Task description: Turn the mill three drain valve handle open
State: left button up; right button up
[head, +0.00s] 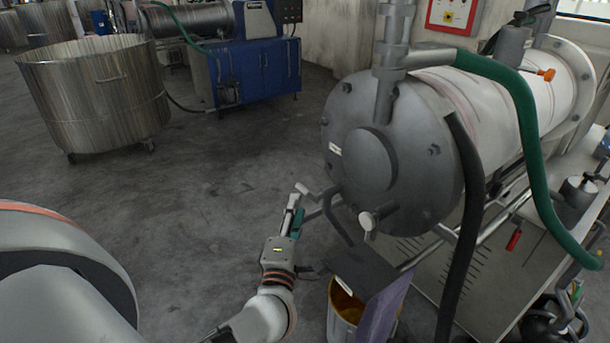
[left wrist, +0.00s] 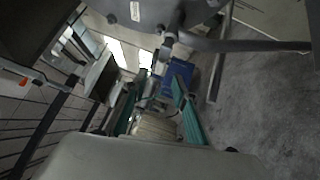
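The mill with the large grey round end (head: 385,155) stands on the right in the head view. A small drain valve with a pale handle (head: 303,189) projects from its lower left edge. My left gripper (head: 293,213) is just below this handle, its green-padded fingers pointing up towards it. In the left wrist view the two green fingers (left wrist: 157,100) stand apart, with valve parts and pipe (left wrist: 168,45) beyond and between them. I cannot tell whether a finger touches the handle. My right gripper is not in view.
A yellow-rimmed bucket (head: 345,312) with a dark cover stands under the mill end. A black hose (head: 463,230) and green hose (head: 530,130) hang at the right. A pale knob (head: 369,220) is close by. A wheeled steel vat (head: 95,95) stands far left; floor between is clear.

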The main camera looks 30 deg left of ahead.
aim_at(301, 185)
pick_arm(q)
jog(key=x, duration=0.3)
jog(key=shift+r, duration=0.2)
jog(key=x, duration=0.3)
jog(key=shift+w+a+f, duration=0.1)
jog(key=shift+w+a, duration=0.1)
jog(key=shift+w, duration=0.1)
jog(key=shift+w+a, duration=0.25)
jog(key=shift+w, duration=0.3)
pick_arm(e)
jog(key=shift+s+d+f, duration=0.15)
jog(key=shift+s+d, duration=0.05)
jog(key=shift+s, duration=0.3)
pick_arm(q)
grip_shut()
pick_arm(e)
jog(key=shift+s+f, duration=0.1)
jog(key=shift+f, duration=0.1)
